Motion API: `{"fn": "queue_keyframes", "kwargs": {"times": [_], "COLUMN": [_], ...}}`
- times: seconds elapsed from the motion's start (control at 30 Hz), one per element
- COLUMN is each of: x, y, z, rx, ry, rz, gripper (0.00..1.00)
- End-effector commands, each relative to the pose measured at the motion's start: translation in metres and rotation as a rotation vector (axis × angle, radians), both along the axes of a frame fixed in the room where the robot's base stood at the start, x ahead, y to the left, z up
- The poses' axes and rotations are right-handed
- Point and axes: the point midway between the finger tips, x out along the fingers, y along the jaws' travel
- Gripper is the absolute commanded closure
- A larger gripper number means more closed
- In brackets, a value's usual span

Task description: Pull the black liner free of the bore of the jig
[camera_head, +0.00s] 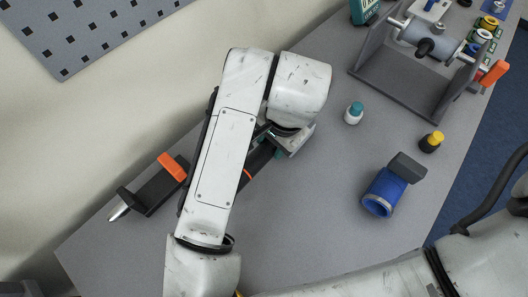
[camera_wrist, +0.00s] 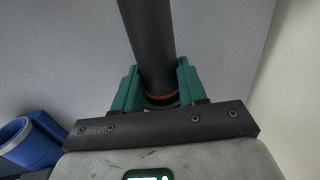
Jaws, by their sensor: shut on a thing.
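In the wrist view my gripper (camera_wrist: 158,92) has its green fingers shut on a black tube (camera_wrist: 152,40), which looks like the liner. An orange ring shows near the held end, and the tube runs out of the top of the picture. In the head view my arm hides most of the tube and gripper; a dark length with an orange ring (camera_head: 249,175) shows beside my arm. The jig appears to be the dark frame (camera_head: 410,88) at upper right, carrying a grey cylinder (camera_head: 425,41). The held tube is apart from this frame; its far end is hidden.
A blue pipe piece (camera_head: 383,193) with a dark block lies at right. A teal-capped bottle (camera_head: 354,113) and a yellow-capped bottle (camera_head: 432,142) stand near it. A dark tool with an orange block (camera_head: 172,167) lies at left. The front table is clear.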

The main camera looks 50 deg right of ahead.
Motion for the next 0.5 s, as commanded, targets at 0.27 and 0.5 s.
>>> {"fn": "queue_keyframes", "kwargs": {"times": [0.27, 0.5], "x": [0.0, 0.001], "y": [0.015, 0.025], "z": [-0.001, -0.001], "rx": [0.004, 0.004], "ry": [-0.001, -0.001], "rz": [0.004, 0.003], "gripper": [0.9, 0.9]}}
